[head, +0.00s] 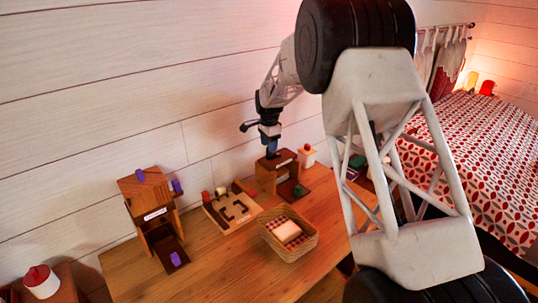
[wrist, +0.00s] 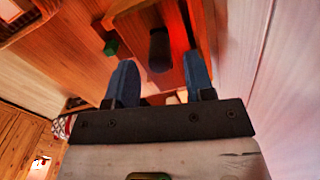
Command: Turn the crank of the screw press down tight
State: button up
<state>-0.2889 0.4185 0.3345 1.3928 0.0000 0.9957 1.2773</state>
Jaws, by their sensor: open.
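In the wrist view the two blue fingers of my gripper (wrist: 159,66) are apart. A dark upright knob (wrist: 159,45), seemingly the crank handle, shows between and beyond the fingertips, with gaps on both sides. The crank's arm and screw are not clear. A green block (head: 298,190) is at the press's front right; a green piece also shows in the wrist view (wrist: 110,47).
A wooden stand with purple pieces (head: 158,230) and a maze-like tray (head: 238,219) are left of the press. A wicker basket (head: 284,255) holds a pale block in front. A white red-topped jar (head: 308,156) stands close right. The front-left table (head: 210,278) is clear.

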aim_at(269, 157)
jog(key=shift+f, duration=2.4)
jog(key=shift+c, duration=0.3)
jog(key=c, duration=0.8)
jog(key=shift+s+n, duration=0.1)
jog(key=shift+n, duration=0.2)
